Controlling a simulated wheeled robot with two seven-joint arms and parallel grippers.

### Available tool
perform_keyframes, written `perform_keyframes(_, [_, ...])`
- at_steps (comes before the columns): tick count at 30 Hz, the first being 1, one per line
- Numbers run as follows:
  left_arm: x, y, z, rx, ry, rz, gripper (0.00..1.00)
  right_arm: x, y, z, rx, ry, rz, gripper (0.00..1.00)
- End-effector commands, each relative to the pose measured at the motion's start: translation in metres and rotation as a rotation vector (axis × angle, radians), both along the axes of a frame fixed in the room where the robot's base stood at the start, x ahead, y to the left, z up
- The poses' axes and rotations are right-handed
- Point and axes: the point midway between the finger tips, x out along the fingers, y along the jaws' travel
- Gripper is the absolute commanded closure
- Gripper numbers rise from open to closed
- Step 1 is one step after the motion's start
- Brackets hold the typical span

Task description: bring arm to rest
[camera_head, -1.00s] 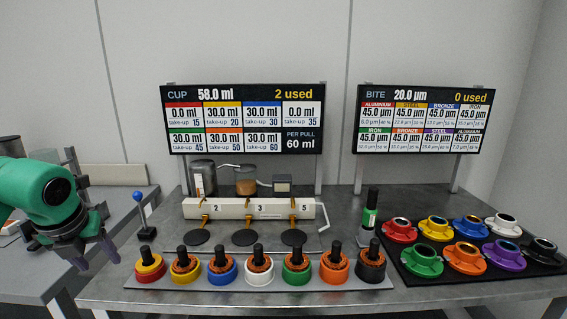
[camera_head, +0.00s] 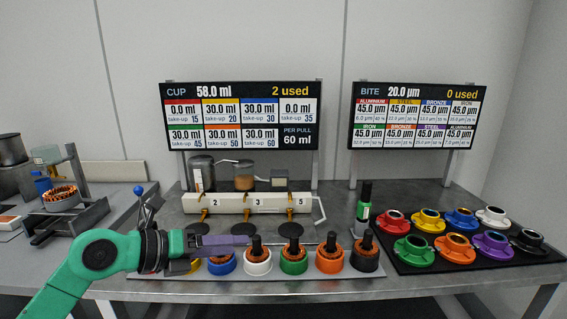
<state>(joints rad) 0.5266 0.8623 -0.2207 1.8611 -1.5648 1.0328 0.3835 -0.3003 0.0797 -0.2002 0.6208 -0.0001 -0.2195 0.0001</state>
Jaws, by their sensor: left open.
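My left arm (camera_head: 95,258) is green and comes in from the lower left. My left gripper (camera_head: 228,241) points right, across the left end of the row of stators on the bench. Its fingers look grey-purple and are seen side-on, open, with nothing visible between them. It hides the leftmost stator and much of the yellow one (camera_head: 181,267), and overlaps the top of the blue one (camera_head: 222,267). I cannot tell whether it touches them. My right gripper is not in view.
White (camera_head: 257,267), green (camera_head: 293,266), orange (camera_head: 330,266) and black (camera_head: 364,262) stators continue rightward. Coloured housings, including a red one (camera_head: 392,222), stand on a black mat. A dispenser (camera_head: 240,204) stands behind. A copper-wound stator (camera_head: 62,197) sits at the left bench.

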Motion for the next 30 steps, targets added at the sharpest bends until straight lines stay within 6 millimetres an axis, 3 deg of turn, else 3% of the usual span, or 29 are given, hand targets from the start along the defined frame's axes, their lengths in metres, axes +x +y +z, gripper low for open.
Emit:
perform_keyframes(1, [-0.009, -0.026, 0.018, -0.2, -0.034, -0.027, 0.4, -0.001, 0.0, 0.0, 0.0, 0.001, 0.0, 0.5])
perform_keyframes(3, [-0.014, -0.037, 0.057, -0.536, -0.073, 0.009, 0.4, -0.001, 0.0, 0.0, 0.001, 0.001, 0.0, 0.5])
perform_keyframes(5, [-0.011, -0.021, 0.084, -0.826, -0.073, 0.109, 0.4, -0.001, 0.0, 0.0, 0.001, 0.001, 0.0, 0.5])
perform_keyframes(6, [-0.005, 0.001, 0.092, -1.006, -0.053, 0.209, 0.4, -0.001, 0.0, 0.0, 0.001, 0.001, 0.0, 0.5])
perform_keyframes(8, [0.006, 0.042, 0.083, -1.25, 0.009, 0.404, 0.4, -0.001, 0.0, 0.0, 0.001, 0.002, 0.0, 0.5])
perform_keyframes(9, [0.013, 0.073, 0.063, -1.387, 0.071, 0.564, 0.4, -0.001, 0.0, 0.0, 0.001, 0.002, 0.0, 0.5])
perform_keyframes(11, [0.017, 0.111, 0.02, -1.535, 0.18, 0.805, 0.4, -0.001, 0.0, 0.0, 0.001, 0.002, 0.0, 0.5])
perform_keyframes(12, [0.014, 0.131, -0.013, -1.599, 0.26, 0.96, 0.4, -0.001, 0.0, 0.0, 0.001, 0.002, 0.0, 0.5])
perform_keyframes(15, [-0.008, 0.158, -0.098, -1.667, 0.471, 1.318, 0.4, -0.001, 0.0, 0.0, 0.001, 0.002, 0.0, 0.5])
perform_keyframes(18, [-0.042, 0.164, -0.167, -1.647, 0.671, 1.599, 0.4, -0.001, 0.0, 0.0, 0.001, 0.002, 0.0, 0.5])
perform_keyframes(21, [-0.079, 0.159, -0.215, -1.587, 0.843, 1.806, 0.4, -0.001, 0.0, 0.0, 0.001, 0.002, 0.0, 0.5])
perform_keyframes(24, [-0.116, 0.149, -0.251, -1.503, 0.999, 1.969, 0.4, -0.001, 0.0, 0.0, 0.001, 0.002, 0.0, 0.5])
perform_keyframes(30, [-0.189, 0.123, -0.295, -1.293, 1.284, 2.21, 0.4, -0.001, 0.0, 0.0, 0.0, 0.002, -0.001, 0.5])
